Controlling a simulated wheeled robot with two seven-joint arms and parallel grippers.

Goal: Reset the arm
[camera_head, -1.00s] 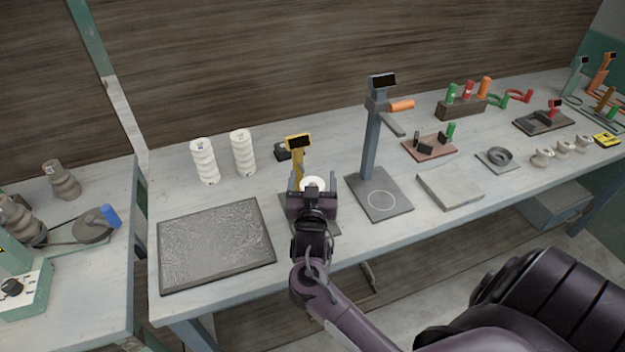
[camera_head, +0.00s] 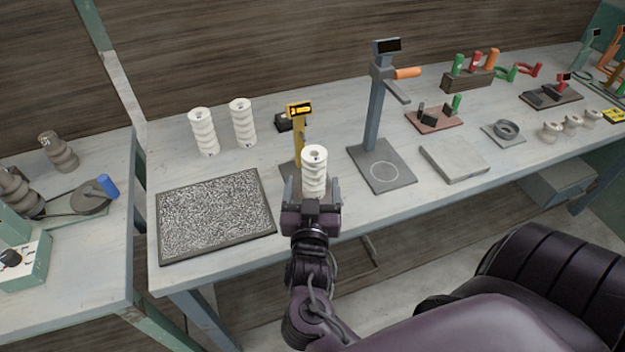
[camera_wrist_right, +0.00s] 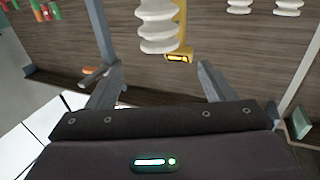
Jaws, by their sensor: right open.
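My right gripper (camera_head: 314,190) is open at the front edge of the long table. A white ribbed insulator-like piece (camera_head: 314,172) stands upright just beyond its fingers, by the yellow gauge stand (camera_head: 299,140). In the right wrist view the open fingers (camera_wrist_right: 160,85) are spread wide, with nothing held between them. The white ribbed piece (camera_wrist_right: 158,25) and the yellow gauge (camera_wrist_right: 178,57) appear beyond them. The foot of the white piece is partly hidden by my gripper in the head view. My left gripper is not in view.
A dark-framed speckled tray (camera_head: 166,240) lies left of my gripper. Two more white ribbed pieces (camera_head: 203,132) (camera_head: 242,122) stand behind it. A tall grey stand (camera_head: 374,120) with an orange handle rises to the right, and a grey slab (camera_head: 454,160) lies beyond it.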

